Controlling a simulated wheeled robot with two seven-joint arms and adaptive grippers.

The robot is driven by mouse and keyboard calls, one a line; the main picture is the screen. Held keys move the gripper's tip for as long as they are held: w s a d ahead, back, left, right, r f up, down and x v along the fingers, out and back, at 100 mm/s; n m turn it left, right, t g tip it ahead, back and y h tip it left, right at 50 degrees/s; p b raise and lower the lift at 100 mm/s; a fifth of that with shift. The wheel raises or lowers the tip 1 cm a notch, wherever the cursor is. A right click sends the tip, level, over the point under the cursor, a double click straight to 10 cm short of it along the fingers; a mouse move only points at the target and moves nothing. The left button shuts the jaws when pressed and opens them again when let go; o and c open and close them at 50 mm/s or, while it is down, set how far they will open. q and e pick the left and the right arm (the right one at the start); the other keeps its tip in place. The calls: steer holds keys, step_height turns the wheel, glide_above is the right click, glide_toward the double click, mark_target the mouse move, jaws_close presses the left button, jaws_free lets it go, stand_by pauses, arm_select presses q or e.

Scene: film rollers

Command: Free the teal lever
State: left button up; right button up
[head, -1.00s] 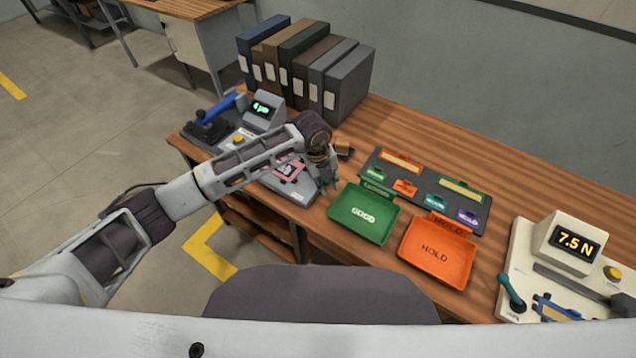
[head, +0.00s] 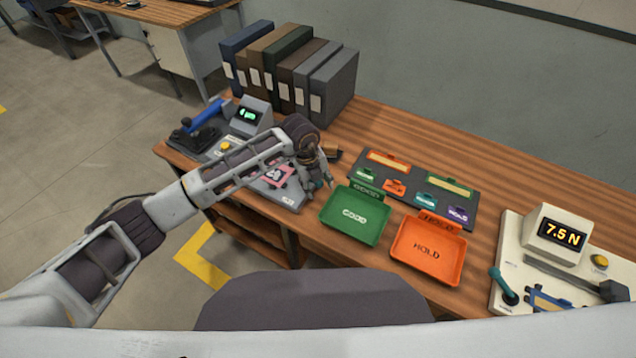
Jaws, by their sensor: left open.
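The teal lever (head: 502,283) stands tilted at the left front of the cream tester (head: 519,232), at the right end of the table. The tester's display (head: 562,234) reads 7.5 N. A blue-and-tan part (head: 548,302) lies on the tester beside the lever, partly cut off by dark parts. My left gripper (head: 320,188) is open and points down, left of the green GOOD tray, far from the teal lever. Nothing shows between its fingers. My right gripper is outside the picture.
The green GOOD tray (head: 355,215) and orange HOLD tray (head: 428,251) sit between my left gripper and the tester. A dark tag board (head: 412,208) lies behind them. Binders (head: 325,85) and a grey device with a blue lever (head: 205,114) stand at the left.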

arm_select(q)
step_height(320, 180, up, 12)
steer(key=a, duration=0.2)
steer(key=shift+s, duration=0.4)
steer(key=shift+f, duration=0.1)
